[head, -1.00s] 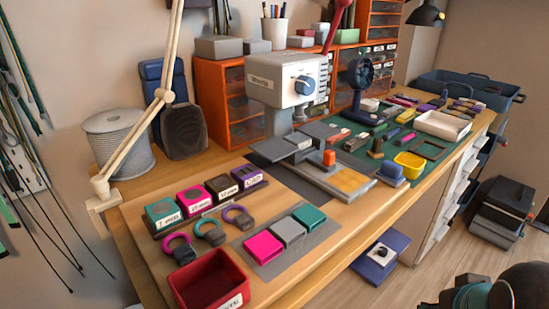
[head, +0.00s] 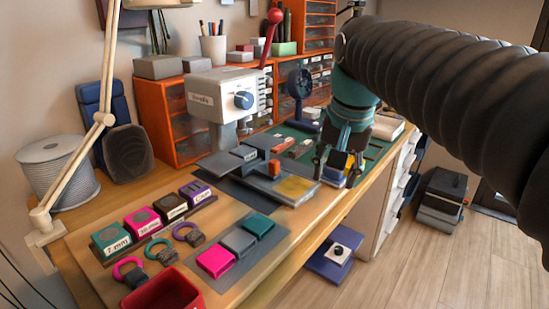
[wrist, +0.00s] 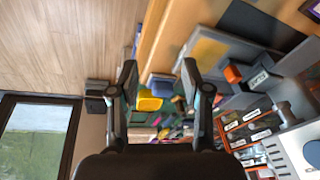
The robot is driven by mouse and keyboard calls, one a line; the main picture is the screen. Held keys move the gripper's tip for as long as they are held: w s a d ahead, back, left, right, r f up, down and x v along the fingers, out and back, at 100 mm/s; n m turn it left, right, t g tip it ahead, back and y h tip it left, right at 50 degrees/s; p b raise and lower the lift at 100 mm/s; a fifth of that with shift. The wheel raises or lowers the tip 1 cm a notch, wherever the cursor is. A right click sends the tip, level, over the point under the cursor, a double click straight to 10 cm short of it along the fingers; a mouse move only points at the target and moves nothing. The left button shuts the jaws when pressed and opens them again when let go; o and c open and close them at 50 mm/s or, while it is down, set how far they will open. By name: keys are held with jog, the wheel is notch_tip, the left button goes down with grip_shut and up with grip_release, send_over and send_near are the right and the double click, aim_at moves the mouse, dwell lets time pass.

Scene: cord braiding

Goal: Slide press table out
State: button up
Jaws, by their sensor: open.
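The press (head: 217,95) has a white head with a blue dial and a red-knobbed lever. Its grey press table (head: 262,187) reaches out toward the front bench edge, with an orange knob (head: 274,168) and a yellowish pad (head: 297,186) on it. My gripper (head: 336,168) is open and empty, to the right of the press table and apart from it. In the wrist view, my gripper's fingers (wrist: 160,80) are spread, and the press table (wrist: 207,50) and orange knob (wrist: 233,74) lie to their right.
A yellow bin (wrist: 149,101) and a blue block (wrist: 161,80) lie beyond my fingers. Coloured dies (head: 238,241) and labelled blocks (head: 142,222) cover the bench at left. A lamp arm (head: 100,120) stands at left.

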jog(key=w+a+r+m+g, duration=0.1)
jog(key=w+a+r+m, duration=0.1)
jog(key=w+a+r, duration=0.4)
jog(key=m+g, duration=0.2)
send_near(274, 161)
jog(key=shift+a+f+b, duration=0.15)
jog(key=shift+f+b, duration=0.7)
jog(key=shift+f, duration=4.35)
grip_shut()
